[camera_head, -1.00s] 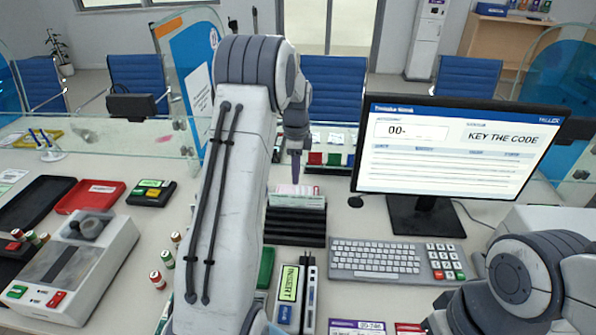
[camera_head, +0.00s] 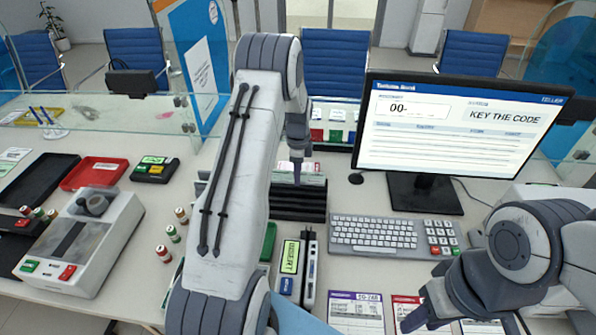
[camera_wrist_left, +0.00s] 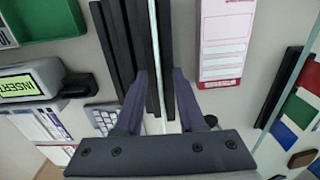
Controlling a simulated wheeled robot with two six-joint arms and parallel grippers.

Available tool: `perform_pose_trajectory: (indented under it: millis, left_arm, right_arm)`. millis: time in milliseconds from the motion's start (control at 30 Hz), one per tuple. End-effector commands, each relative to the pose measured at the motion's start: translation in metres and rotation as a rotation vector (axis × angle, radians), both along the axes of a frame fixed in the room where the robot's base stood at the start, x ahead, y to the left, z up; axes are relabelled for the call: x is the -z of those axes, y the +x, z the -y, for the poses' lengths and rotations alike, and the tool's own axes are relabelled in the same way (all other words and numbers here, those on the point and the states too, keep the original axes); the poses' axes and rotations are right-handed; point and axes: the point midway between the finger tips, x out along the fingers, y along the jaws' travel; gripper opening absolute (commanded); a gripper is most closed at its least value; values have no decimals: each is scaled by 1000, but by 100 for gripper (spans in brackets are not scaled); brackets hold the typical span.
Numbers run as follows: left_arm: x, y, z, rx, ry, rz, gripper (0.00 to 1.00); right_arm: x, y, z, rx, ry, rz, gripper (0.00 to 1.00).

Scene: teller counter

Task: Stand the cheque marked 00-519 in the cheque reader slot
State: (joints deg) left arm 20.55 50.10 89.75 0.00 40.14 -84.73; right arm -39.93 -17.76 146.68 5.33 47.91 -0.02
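My left gripper (camera_head: 297,172) reaches down at the black slotted rack (camera_head: 299,204) behind the keyboard. In the left wrist view its two fingers (camera_wrist_left: 160,75) are apart, on either side of a thin pale upright edge (camera_wrist_left: 155,45), seemingly a cheque standing in the rack; its number is not readable. A pink-and-white slip (camera_wrist_left: 225,40) shows beside the rack. The cheque reader (camera_head: 290,262), its display reading INSERT, stands in front of the rack. My right gripper (camera_head: 425,315) is low at the right, above cheques on the counter; its opening is unclear.
Cheques (camera_head: 356,308) lie along the front edge. The keyboard (camera_head: 375,234) and monitor (camera_head: 455,140), showing "00-" and KEY THE CODE, stand to the right. A green tray (camera_head: 268,240), small rolls (camera_head: 172,234) and a grey machine (camera_head: 85,245) are left. A glass screen (camera_head: 110,108) runs behind.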

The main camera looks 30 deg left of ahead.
Motion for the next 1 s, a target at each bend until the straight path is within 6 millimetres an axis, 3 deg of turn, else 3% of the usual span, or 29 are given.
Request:
perform_pose_trajectory:
  millis: [33,133,567,1000]
  left_arm:
    - [0,0,0,0,0,0,39]
    - [0,0,0,0,0,0,0]
    - [-2,0,0,0,0,0,0]
    - [-24,0,0,0,0,0,0]
  right_arm:
    - [0,0,0,0,0,0,37]
    - [0,0,0,0,0,0,37]
    - [-1,0,0,0,0,0,37]
    - [-18,0,0,0,0,0,37]
